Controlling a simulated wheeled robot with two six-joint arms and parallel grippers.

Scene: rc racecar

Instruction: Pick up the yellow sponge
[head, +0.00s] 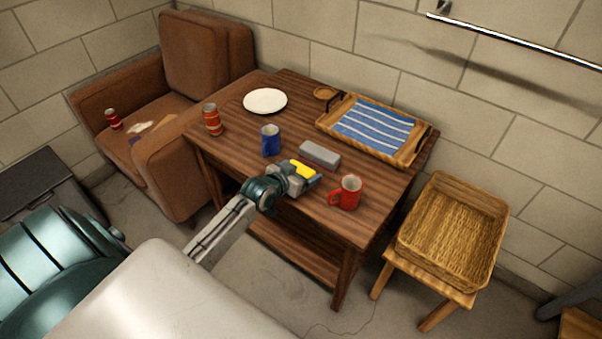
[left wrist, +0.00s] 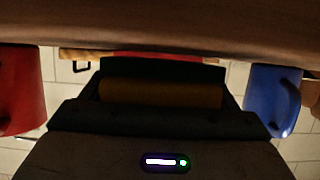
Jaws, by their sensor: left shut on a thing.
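The yellow sponge (head: 303,170) is in the jaws of my left gripper (head: 307,178), over the front part of the brown wooden table (head: 240,110). In the left wrist view the sponge (left wrist: 160,94) shows as a dark yellow band between the dark fingers of the left gripper (left wrist: 160,80). The left gripper is shut on it. I cannot tell whether the sponge still touches the tabletop. My right gripper is not in view.
A red mug (head: 348,192) stands right of the gripper and a blue mug (head: 270,140) left of it. A grey block (head: 319,155) lies just behind. A can (head: 212,120), a plate (head: 265,101) and a wooden tray (head: 404,157) are also on the table. A wicker basket (head: 407,242) stands right.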

